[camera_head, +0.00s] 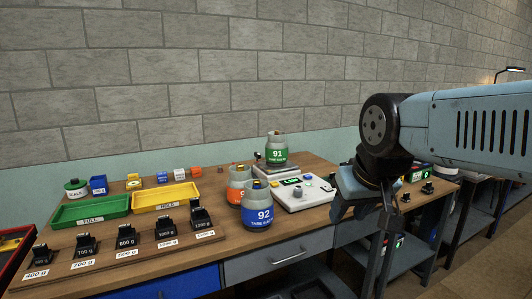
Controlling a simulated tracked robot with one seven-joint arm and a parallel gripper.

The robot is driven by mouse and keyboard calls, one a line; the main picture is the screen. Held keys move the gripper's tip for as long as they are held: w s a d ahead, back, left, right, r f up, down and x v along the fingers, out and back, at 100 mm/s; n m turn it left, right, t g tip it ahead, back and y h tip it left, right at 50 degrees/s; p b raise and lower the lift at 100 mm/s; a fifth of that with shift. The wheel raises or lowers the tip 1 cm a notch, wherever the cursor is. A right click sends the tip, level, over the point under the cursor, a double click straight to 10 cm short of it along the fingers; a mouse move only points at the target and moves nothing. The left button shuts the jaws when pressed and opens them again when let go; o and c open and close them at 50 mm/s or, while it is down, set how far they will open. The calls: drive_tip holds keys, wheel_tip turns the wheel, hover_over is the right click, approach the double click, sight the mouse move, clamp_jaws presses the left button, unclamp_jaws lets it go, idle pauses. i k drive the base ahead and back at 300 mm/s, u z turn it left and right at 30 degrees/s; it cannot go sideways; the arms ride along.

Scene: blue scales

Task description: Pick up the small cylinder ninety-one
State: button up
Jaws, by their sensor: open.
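The small cylinder ninety-one (277,148) is grey with a green band reading "91". It stands upright on a scale (283,172) at the back of the wooden table. My gripper (362,222) hangs from the wrist to the right of and nearer than the cylinder, over the table's right side. It is open, points down, and is apart from the cylinder. Nothing shows between its fingers.
A blue-banded cylinder "92" (257,208) and an orange-banded cylinder (238,186) stand in front of the scale. Green (92,211) and yellow (165,198) trays and several black weights (127,241) occupy the left.

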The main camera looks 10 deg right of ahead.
sight(277, 145)
drive_tip(key=u, duration=0.05)
drive_tip(key=i, duration=0.95)
drive_tip(key=z, duration=0.1)
